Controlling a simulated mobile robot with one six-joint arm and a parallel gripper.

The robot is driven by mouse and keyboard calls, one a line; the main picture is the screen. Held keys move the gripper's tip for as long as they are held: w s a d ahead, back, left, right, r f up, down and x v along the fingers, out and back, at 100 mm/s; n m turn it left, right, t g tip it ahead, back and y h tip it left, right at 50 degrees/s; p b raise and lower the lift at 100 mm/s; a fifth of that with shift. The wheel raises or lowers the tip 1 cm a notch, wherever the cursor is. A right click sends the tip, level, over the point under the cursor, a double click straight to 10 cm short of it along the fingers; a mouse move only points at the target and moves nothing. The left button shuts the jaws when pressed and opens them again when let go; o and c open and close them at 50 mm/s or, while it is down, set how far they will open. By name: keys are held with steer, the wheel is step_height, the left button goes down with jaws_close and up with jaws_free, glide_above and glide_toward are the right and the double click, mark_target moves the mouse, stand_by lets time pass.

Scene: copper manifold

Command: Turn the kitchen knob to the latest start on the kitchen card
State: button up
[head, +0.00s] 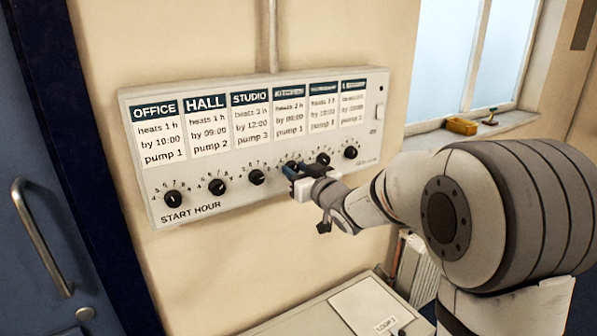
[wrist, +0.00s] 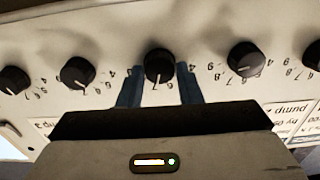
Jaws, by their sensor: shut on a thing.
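The kitchen knob (head: 292,166) is the fourth black knob along the panel, below the kitchen card (head: 290,116). The card seems to read heats 2 h, by 08:00, pump 1, but its print is small and blurred. My gripper (head: 298,172) is at this knob and partly covers it. In the wrist view, which is upside down, the blue fingers (wrist: 160,88) stand on either side of the kitchen knob (wrist: 159,64), closed on it. Its white pointer line points down in that picture, towards a numeral that looks like 7.
The white panel (head: 235,182) carries other knobs close on both sides, such as the studio knob (head: 256,177) and the one right of kitchen (head: 323,159). A blue door (head: 45,180) stands at left. A white surface with a paper (head: 365,308) lies below.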

steer(key=o, duration=0.9)
steer(key=shift+o, duration=0.2)
steer(key=b+v, duration=0.1)
steer(key=v, duration=0.6)
steer(key=shift+s+d, duration=0.25)
steer(key=shift+s, duration=0.05)
steer(key=shift+d, duration=0.1)
steer(key=s+d+f+m+g+h, duration=0.25)
steer(key=s+d+f+h, duration=0.2)
steer(key=d, duration=0.25)
steer(key=s+d+f+m+g+h, duration=0.2)
steer(key=s+d+f+m+h, duration=0.1)
steer(key=s+d+h, duration=0.25)
steer(key=s+d+f+g, duration=0.1)
steer(key=s+f+g, duration=0.2)
steer(key=s, duration=0.6)
steer(key=s+d+f+m+g, duration=0.1)
steer(key=s+f+g, duration=0.2)
steer(key=s, duration=0.7)
steer(key=shift+f+g, duration=0.2)
steer(key=shift+g, duration=0.65)
